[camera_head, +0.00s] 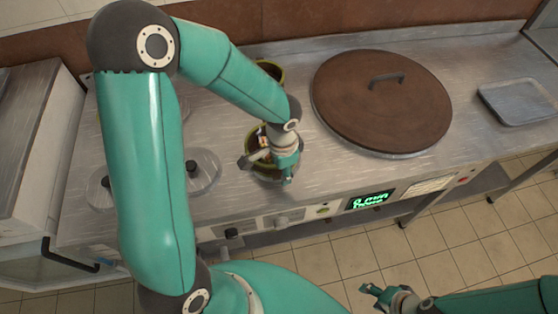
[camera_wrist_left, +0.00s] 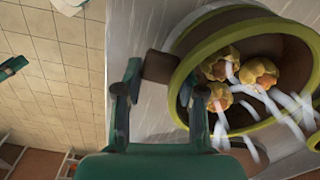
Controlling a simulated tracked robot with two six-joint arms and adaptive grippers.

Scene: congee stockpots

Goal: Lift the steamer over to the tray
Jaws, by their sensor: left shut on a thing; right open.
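The steamer (camera_wrist_left: 222,42) is round, with a green rim and a brown inner wall. Several yellow dumplings lie in it, with pale wisps of steam over them. My left gripper (camera_head: 272,163) is shut on the steamer's side, at what looks like a brown handle block (camera_wrist_left: 158,66). In the head view the gripper and forearm cover much of the steamer, and I cannot tell if it is clear of the counter. The grey tray (camera_head: 519,101) lies at the counter's right end. My right gripper (camera_head: 388,296) is open and empty, low in front of the counter.
A large brown lid (camera_head: 378,98) with a raised handle lies between the steamer and the tray. Another olive-rimmed round thing (camera_head: 270,69) is behind my left forearm. Metal lids with black knobs (camera_head: 203,168) are at left. Bare counter surrounds the tray.

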